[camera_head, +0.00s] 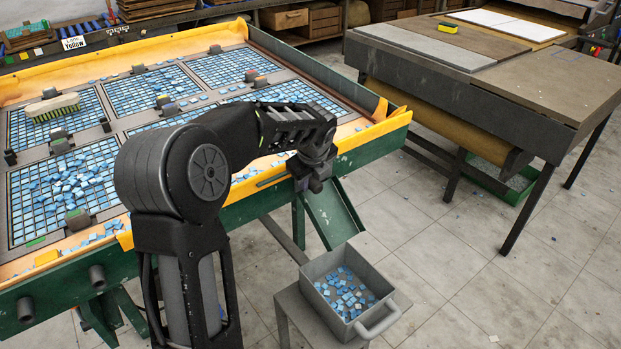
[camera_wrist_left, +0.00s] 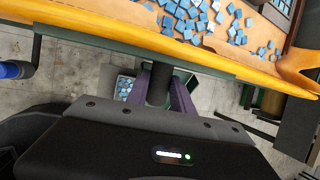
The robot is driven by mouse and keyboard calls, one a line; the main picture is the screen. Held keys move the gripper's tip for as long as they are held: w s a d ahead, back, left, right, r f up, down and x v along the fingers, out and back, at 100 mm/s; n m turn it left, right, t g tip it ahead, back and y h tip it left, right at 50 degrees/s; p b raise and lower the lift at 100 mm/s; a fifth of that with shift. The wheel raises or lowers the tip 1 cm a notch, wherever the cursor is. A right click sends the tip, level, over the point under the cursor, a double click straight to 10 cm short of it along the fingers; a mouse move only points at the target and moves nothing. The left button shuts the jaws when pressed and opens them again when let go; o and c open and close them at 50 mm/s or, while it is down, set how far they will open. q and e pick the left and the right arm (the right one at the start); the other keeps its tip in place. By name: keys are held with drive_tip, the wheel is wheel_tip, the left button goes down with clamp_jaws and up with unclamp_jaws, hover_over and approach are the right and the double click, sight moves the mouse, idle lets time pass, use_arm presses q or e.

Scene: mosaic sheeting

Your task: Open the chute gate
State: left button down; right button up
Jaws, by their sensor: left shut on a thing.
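The green chute (camera_head: 333,212) slopes down from the front edge of the sorting table, and its visible surface is bare. My left gripper (camera_head: 312,181) is at the table edge just above the top of the chute. In the left wrist view my left gripper (camera_wrist_left: 161,88) is shut on a dark round post, which looks like the handle of the chute gate (camera_wrist_left: 159,82). My wrist hides most of the gate in the head view, so I cannot tell how far it is open. My right gripper is not in view.
A grey bin (camera_head: 312,270) with blue tiles stands on a low stand below the chute. The sorting table's yellow rim (camera_head: 375,128) surrounds tiled grids and loose blue tiles. A brush (camera_head: 53,107) lies on the grids.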

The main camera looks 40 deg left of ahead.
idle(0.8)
use_arm(q)
drive_tip(key=s+a, duration=0.2)
drive_tip(key=s, duration=0.5)
drive_tip(key=shift+s+a, duration=0.2)
drive_tip(key=shift+s, duration=0.2)
drive_tip(key=c, duration=1.1)
unclamp_jaws()
drive_tip(key=v, duration=0.7)
drive_tip(key=shift+r+p, duration=0.35)
drive_tip(key=shift+p, duration=0.05)
drive_tip(key=shift+d, duration=0.15)
